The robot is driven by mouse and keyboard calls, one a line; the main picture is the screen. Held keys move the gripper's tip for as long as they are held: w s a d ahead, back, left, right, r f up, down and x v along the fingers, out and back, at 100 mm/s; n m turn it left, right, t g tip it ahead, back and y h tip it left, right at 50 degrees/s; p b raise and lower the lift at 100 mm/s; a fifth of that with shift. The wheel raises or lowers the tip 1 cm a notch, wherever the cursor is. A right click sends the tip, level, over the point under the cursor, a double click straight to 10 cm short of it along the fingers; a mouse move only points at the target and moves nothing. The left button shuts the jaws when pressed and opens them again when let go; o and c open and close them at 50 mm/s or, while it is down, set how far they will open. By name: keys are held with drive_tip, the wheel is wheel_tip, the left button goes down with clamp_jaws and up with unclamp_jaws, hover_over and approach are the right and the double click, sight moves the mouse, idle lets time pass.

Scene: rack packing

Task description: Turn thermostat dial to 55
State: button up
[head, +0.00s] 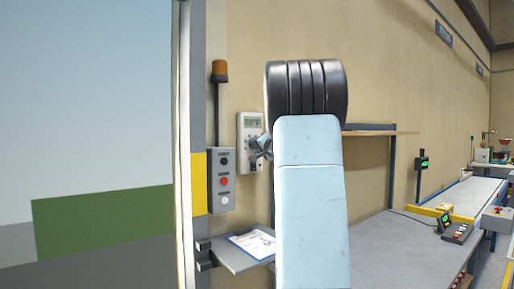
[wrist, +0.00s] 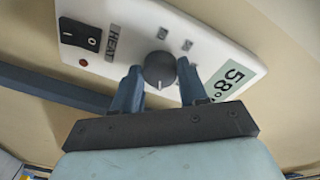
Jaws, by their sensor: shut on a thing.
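The thermostat (head: 243,123) is a white panel on the beige wall, partly hidden behind my arm in the head view. In the wrist view the thermostat (wrist: 215,38) appears tilted, with a display (wrist: 233,79) that reads 58. Its round dark dial (wrist: 159,70) has a light pointer mark towards the bottom of the picture. My gripper (wrist: 157,83) is shut on the dial, with one blue finger on each side of it. In the head view my gripper (head: 259,146) is at the panel, mostly hidden by my arm.
A black and white switch (wrist: 80,34) and the word HEAT are on the panel beside the dial. A grey button box (head: 221,180) with an orange lamp (head: 219,71) above it is left of the thermostat. A small shelf (head: 233,258) with papers juts out below. A workbench (head: 390,250) stands at right.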

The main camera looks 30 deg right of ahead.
drive_tip(key=shift+d+f, duration=0.1)
drive_tip(key=n, duration=0.9)
drive_tip(key=n+t+y, duration=0.1)
drive_tip(key=n, duration=0.4)
drive_tip(key=shift+d+f, duration=0.2)
drive_tip(key=shift+f, duration=0.05)
drive_tip(key=n, duration=0.3)
drive_tip(key=n+y, duration=0.1)
drive_tip(key=n, duration=0.3)
drive_tip(key=shift+d+y, duration=0.15)
drive_tip(key=shift+y, duration=0.15)
drive_tip(key=n+y, duration=0.1)
drive_tip(key=n, duration=0.6)
drive_tip(key=shift+n, duration=0.4)
drive_tip(key=shift+f, duration=0.1)
drive_tip(key=o, duration=0.7)
drive_tip(key=shift+c, duration=0.2)
drive_tip(key=o, duration=0.4)
drive_tip(key=shift+r, duration=0.25)
